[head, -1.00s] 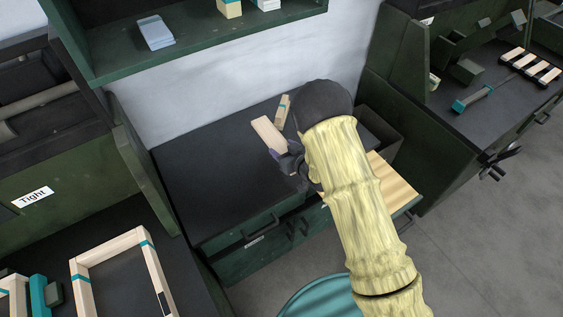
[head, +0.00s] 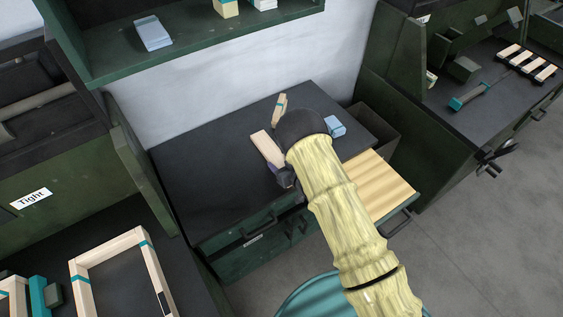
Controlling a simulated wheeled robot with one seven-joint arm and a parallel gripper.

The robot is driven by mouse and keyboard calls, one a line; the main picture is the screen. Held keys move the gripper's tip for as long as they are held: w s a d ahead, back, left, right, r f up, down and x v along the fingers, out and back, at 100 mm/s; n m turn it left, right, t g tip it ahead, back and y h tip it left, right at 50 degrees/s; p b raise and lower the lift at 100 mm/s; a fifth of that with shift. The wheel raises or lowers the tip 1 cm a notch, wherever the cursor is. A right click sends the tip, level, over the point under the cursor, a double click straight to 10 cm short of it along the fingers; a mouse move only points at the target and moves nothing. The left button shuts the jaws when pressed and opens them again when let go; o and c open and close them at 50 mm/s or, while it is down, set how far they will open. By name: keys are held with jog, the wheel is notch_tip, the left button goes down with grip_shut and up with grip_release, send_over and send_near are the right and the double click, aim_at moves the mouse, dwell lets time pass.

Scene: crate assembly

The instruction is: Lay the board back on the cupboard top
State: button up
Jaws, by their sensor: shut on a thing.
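The board (head: 265,148) is a flat, pale wooden piece in the head view, over the right half of the dark cupboard top (head: 205,165). My gripper (head: 281,170) is shut on its near end. The fingers are partly hidden by my own wrist and arm. The board slants, with its far end toward the upper left. It looks very low over the top, but I cannot tell whether it touches it.
A small wooden piece (head: 280,106) stands behind the board, and a blue block (head: 335,126) lies right of my wrist. An open drawer (head: 385,190) with a pale wooden inside juts out at right. The cupboard top's left half is clear. A green shelf (head: 200,50) hangs above.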

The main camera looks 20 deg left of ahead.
jog(key=shift+f, duration=0.1)
jog(key=o, duration=1)
jog(key=shift+o, duration=0.2)
jog(key=shift+r, duration=0.25)
jog(key=shift+s+d, duration=0.15)
jog(key=shift+d, duration=0.1)
jog(key=b+v, duration=0.1)
jog(key=v, duration=1)
jog(key=shift+s, duration=0.25)
jog(key=shift+d, duration=0.15)
